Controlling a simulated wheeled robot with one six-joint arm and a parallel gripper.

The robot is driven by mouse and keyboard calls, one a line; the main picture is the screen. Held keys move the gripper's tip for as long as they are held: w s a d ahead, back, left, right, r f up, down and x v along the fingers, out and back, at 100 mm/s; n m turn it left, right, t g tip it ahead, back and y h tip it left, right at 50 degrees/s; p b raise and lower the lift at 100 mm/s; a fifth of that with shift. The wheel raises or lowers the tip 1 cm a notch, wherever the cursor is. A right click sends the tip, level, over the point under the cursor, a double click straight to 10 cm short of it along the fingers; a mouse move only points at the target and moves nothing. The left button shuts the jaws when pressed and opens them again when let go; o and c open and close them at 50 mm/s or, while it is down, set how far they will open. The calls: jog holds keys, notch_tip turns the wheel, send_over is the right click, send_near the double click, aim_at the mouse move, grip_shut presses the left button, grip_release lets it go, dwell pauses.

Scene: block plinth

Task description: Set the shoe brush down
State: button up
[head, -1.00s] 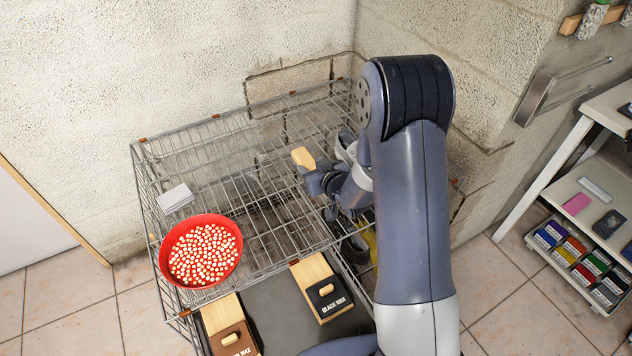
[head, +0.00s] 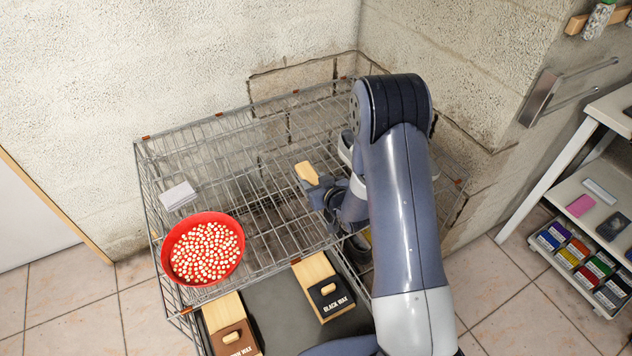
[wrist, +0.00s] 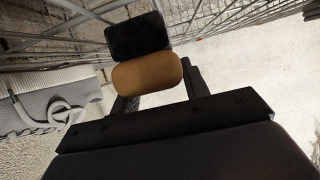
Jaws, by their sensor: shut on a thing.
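The shoe brush (wrist: 147,73) has a tan wooden back and a dark bristle block, and fills the space between the fingers in the wrist view. In the head view its tan back (head: 307,173) shows over the wire rack (head: 245,168). My gripper (head: 322,187) is shut on the brush. In the wrist view the gripper (wrist: 155,88) has a finger on each side of the wooden back. The bristles are hidden in the head view. I cannot tell whether the brush touches the wires.
A red bowl (head: 203,249) of small pale pieces and a white card stack (head: 178,196) stand on the rack's left part. Below the front edge, a dark tray (head: 275,318) bears a black wax box (head: 328,295) and a brown one (head: 234,341). The rack's middle is bare.

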jog(key=o, duration=1)
jog(key=shift+o, duration=0.2)
